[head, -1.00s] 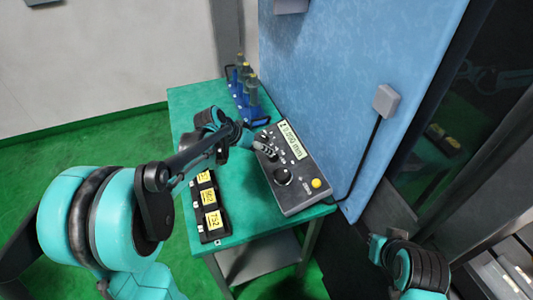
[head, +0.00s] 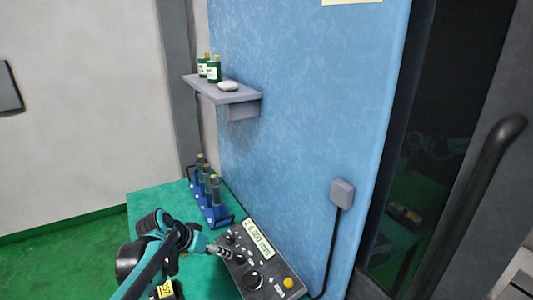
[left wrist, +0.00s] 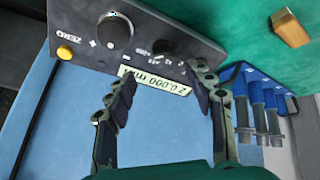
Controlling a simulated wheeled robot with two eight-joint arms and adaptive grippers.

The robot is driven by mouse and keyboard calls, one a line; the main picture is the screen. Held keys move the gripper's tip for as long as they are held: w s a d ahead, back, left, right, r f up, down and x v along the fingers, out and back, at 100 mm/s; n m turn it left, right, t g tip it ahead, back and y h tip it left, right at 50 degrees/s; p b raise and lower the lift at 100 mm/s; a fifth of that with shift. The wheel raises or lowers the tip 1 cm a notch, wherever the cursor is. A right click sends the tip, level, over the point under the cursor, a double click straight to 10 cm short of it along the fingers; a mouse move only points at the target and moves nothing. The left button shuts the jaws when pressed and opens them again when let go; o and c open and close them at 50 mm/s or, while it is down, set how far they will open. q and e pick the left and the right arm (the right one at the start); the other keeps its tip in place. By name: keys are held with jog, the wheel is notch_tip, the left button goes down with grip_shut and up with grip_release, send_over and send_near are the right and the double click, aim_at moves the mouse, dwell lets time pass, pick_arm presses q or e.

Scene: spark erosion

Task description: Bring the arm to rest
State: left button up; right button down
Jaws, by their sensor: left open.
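My left gripper (head: 218,250) is over the left end of the grey control box (head: 262,262) on the green table. In the left wrist view the gripper (left wrist: 162,88) is open, with nothing between its fingers. The box (left wrist: 165,30) shows there with its dial (left wrist: 115,31), yellow button (left wrist: 65,52) and display (left wrist: 155,80), which reads Z 0.000 mm. The fingers are close to the box; I cannot tell whether they touch it. My right gripper is out of view.
A shelf (head: 222,92) on the blue wall holds green bottles (head: 208,69) and a white piece (head: 228,86). A grey wall box (head: 342,192) has a cable.

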pick_arm(q)
jog(key=s+d+f+n+y, duration=0.1)
jog(key=s+y, duration=0.1)
jog(key=s, duration=0.8)
jog(key=s+d+f+n+t+y, duration=0.1)
jog(key=s+y, duration=0.1)
jog(key=s, duration=0.9)
jog(key=shift+n, duration=0.4)
